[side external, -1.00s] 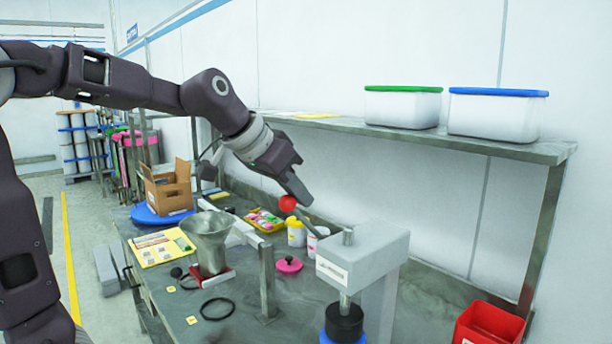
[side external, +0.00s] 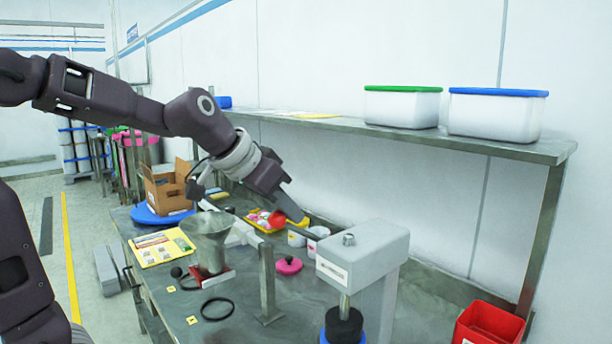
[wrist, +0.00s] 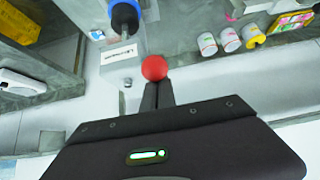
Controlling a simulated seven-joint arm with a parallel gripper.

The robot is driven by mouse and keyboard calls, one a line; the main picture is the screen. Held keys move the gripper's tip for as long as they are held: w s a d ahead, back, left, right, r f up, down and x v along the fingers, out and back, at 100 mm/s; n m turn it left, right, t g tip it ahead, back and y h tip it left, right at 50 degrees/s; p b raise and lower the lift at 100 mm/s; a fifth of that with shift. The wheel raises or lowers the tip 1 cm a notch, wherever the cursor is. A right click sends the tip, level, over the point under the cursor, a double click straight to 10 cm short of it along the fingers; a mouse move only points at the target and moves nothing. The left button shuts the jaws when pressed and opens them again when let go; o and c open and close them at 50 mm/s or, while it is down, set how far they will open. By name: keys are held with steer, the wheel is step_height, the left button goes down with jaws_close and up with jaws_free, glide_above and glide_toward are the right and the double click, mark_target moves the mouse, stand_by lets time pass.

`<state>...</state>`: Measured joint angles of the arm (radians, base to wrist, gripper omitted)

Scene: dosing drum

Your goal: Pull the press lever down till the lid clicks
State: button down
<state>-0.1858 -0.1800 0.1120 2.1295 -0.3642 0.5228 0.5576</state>
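The press (side external: 362,250) is a grey block on a column at the right of the bench. Its black ram foot (side external: 344,325) is above a blue item (side external: 330,338) cut off by the picture edge; I cannot make out a lid there. The lever's red ball knob (side external: 277,219) is up and left of the press head; it also shows in the wrist view (wrist: 154,68). My gripper (side external: 300,215) points down at the knob, its fingers together. In the wrist view the fingertips meet the knob. The lever rod is mostly hidden, and nothing shows gripped between the fingers.
A steel funnel (side external: 211,240), a pink knobbed lid (side external: 289,265) and a black ring (side external: 217,309) are on the bench. White cups (side external: 297,238) and a yellow tray (side external: 262,222) stand behind. A shelf (side external: 440,143) with lidded bins overhangs the back. A red bin (side external: 488,325) is at right.

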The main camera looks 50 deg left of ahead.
steer(key=shift+s+f, duration=0.5)
steer(key=shift+f, duration=0.25)
steer(key=shift+s+f, duration=0.1)
steer(key=shift+f, duration=0.1)
steer(key=shift+w+r, duration=1)
steer(key=shift+r, duration=0.25)
steer(key=shift+w+r, duration=1)
steer(key=shift+r, duration=0.25)
steer(key=w+r, duration=0.2)
steer(key=w, duration=0.3)
steer(key=shift+w+r, duration=0.2)
steer(key=shift+r, duration=0.2)
steer(key=shift+r, duration=0.1)
steer(key=s+r, duration=0.4)
steer(key=r, duration=0.5)
steer(key=shift+r, duration=0.15)
